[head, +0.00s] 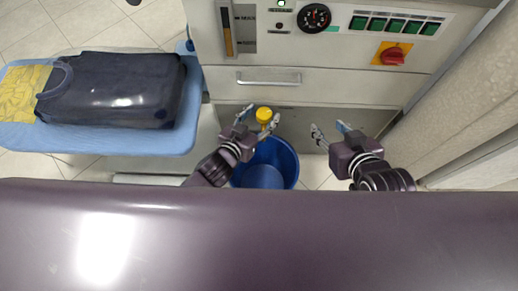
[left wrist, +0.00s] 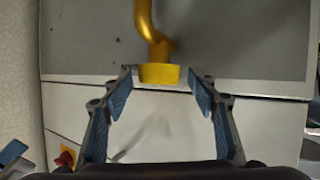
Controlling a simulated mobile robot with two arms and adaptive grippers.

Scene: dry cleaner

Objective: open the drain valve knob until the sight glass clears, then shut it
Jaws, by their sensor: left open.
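The yellow drain valve knob (head: 264,115) is low on the machine front, above a blue bucket (head: 292,168). In the left wrist view the knob (left wrist: 159,74) sits at the end of a bent yellow pipe (left wrist: 147,22). My left gripper (head: 259,119) is open, its fingertips on either side of the knob with visible gaps; it also shows in the left wrist view (left wrist: 160,78). The sight glass (head: 227,28) is a narrow upright window at the upper left of the panel, amber inside, next to a MAX mark. My right gripper (head: 329,130) is open and empty, right of the bucket.
A drawer handle (head: 269,78) is above the knob. A blue ironing board (head: 178,139) with a dark wrapped garment (head: 115,90) stands at left.

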